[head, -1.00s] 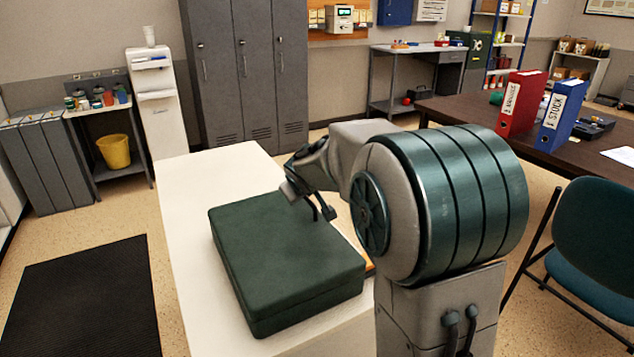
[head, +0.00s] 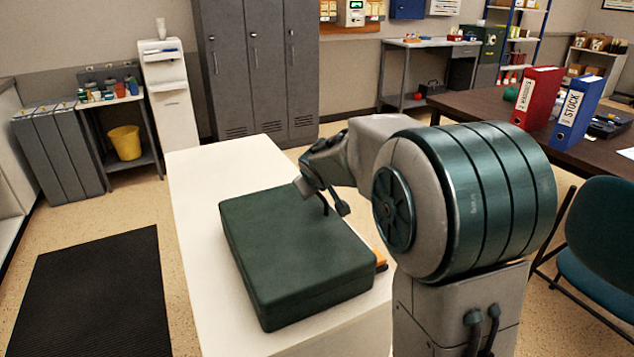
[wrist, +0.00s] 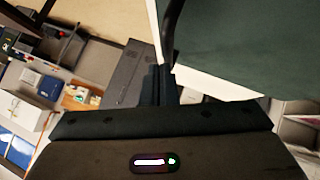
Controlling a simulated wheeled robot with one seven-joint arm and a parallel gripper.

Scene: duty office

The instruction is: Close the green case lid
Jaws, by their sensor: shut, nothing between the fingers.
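The green case (head: 295,250) lies on the white table, its lid down flat on its base with no gap that I can see. In the wrist view its dark green surface (wrist: 245,40) fills the upper right. My gripper (head: 335,210) is at the case's far right edge in the head view, shut and empty. In the wrist view my shut fingers (wrist: 165,82) are by the edge of the green surface. I cannot tell whether they touch the case.
The white table (head: 195,190) has free room left of and behind the case. An orange thing (head: 380,261) shows at the case's right side. A brown desk (head: 465,108) with a red binder (head: 537,98) and a blue binder (head: 577,112) stands right. A teal chair (head: 600,240) is near.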

